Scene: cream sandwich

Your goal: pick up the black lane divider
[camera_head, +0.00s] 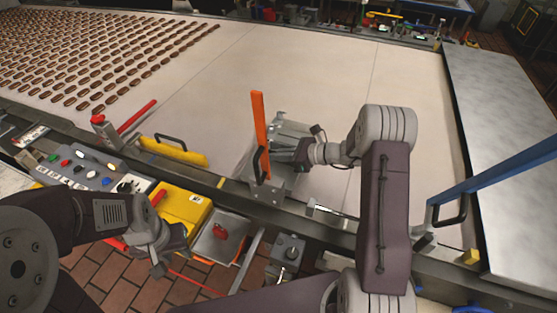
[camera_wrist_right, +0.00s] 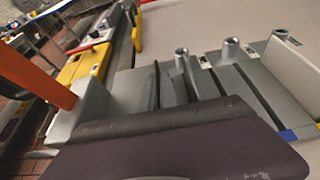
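A metal guide assembly (camera_head: 268,189) with an upright orange bar (camera_head: 259,125) stands at the belt's near edge in the head view. A thin black handle-like piece (camera_head: 257,162) is at the foot of the bar; I cannot tell whether it is the black lane divider. My right gripper (camera_head: 284,153) is just right of the bar, over the assembly; its fingertips are too small to read. The right wrist view shows grey and dark parallel bars (camera_wrist_right: 205,82) and the orange bar (camera_wrist_right: 40,75) at left. My left gripper (camera_head: 165,262) hangs low at left, apart from the assembly.
The pale belt (camera_head: 310,70) carries rows of sandwiches (camera_head: 100,60) at far left; its middle is clear. A yellow guard (camera_head: 175,152), a control panel (camera_head: 90,170), a yellow box (camera_head: 183,205) and a metal tray (camera_head: 220,238) line the near side. A blue rail (camera_head: 500,170) stands at right.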

